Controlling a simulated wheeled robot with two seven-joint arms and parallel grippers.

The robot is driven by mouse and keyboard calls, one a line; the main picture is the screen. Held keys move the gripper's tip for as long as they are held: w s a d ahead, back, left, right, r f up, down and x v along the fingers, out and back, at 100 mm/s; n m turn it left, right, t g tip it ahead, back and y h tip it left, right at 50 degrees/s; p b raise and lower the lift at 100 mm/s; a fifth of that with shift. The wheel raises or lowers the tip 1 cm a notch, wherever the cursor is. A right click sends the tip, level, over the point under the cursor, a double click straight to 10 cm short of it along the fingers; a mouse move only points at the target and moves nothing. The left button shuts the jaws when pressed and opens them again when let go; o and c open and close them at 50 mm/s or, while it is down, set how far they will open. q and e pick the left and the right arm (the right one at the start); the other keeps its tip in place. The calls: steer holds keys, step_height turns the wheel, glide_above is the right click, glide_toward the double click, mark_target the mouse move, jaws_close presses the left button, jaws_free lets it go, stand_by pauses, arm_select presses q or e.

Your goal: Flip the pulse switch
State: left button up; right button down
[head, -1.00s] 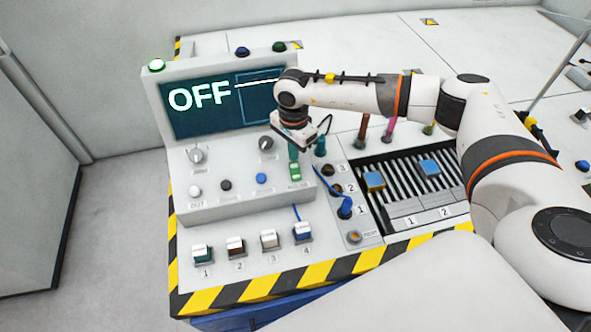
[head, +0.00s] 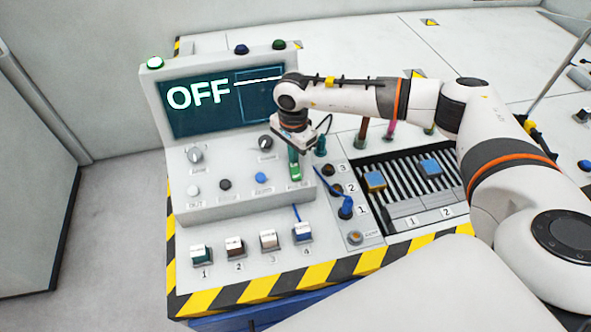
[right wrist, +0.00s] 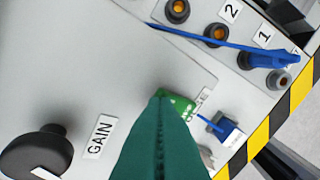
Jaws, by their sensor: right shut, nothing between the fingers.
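My right gripper (head: 294,160) is shut and empty, pointing down at the switch. The fingertips overlap the switch's upper part in the head view; I cannot tell whether they touch it. My left gripper is not in view.
A black GAIN knob (right wrist: 38,150) stands near the fingers. A blue cable (head: 330,185) runs to a socket right of the switch. Several small switches (head: 268,240) line the front ledge. A slotted tray (head: 400,200) with two blocks lies to the right.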

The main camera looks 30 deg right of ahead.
steer(key=shift+s+f, duration=0.1)
steer(key=shift+f, duration=0.15)
steer(key=shift+r, duration=0.15)
steer(key=shift+r+p, duration=1.8)
steer(key=shift+r, duration=1.65)
